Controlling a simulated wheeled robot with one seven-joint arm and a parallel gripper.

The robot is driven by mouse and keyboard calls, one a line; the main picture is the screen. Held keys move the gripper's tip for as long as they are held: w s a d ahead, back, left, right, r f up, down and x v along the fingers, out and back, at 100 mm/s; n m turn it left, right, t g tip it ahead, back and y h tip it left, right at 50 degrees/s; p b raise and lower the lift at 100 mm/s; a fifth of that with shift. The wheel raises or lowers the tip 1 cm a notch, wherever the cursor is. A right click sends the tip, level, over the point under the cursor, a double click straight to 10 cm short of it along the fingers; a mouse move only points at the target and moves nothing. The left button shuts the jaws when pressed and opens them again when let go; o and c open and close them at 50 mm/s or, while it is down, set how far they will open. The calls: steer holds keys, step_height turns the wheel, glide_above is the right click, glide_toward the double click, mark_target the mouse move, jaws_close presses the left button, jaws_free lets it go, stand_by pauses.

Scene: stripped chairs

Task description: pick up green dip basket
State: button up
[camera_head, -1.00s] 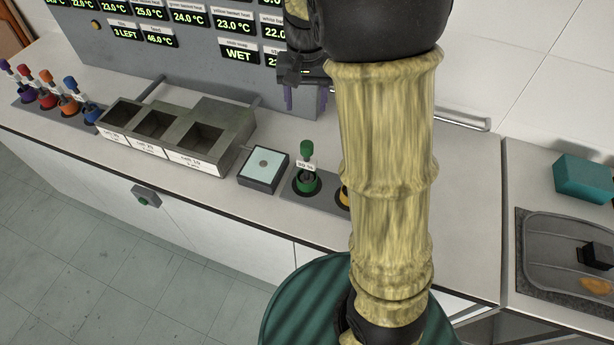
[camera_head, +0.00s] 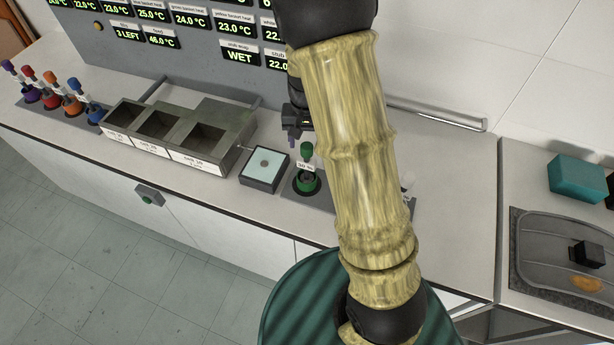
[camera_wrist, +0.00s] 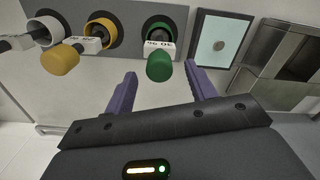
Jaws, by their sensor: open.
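The green dip basket stands in a dark station plate on the bench, its green knob (camera_head: 307,150) upright above a white label and a green round base (camera_head: 307,183). In the wrist view its green knob (camera_wrist: 159,67) shows between my two purple fingers. My gripper (camera_wrist: 160,73) is open and empty. In the head view the gripper is just behind and left of the knob, partly hidden by my arm. I cannot tell how much gap is left between fingers and knob.
A yellow-knobbed basket (camera_wrist: 62,59) and a white-ringed one stand beside it in the wrist view. A square pad (camera_head: 265,168) and metal tanks (camera_head: 205,143) lie to its left in the head view. Purple, red, orange and blue baskets (camera_head: 52,98) stand at far left.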

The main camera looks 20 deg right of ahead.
steer(key=p, duration=0.3)
glide_above(307, 167)
steer(key=w, duration=0.1)
steer(key=shift+w+d+f, duration=0.15)
steer(key=shift+f, duration=2.45)
steer(key=shift+c, duration=0.5)
jaws_close()
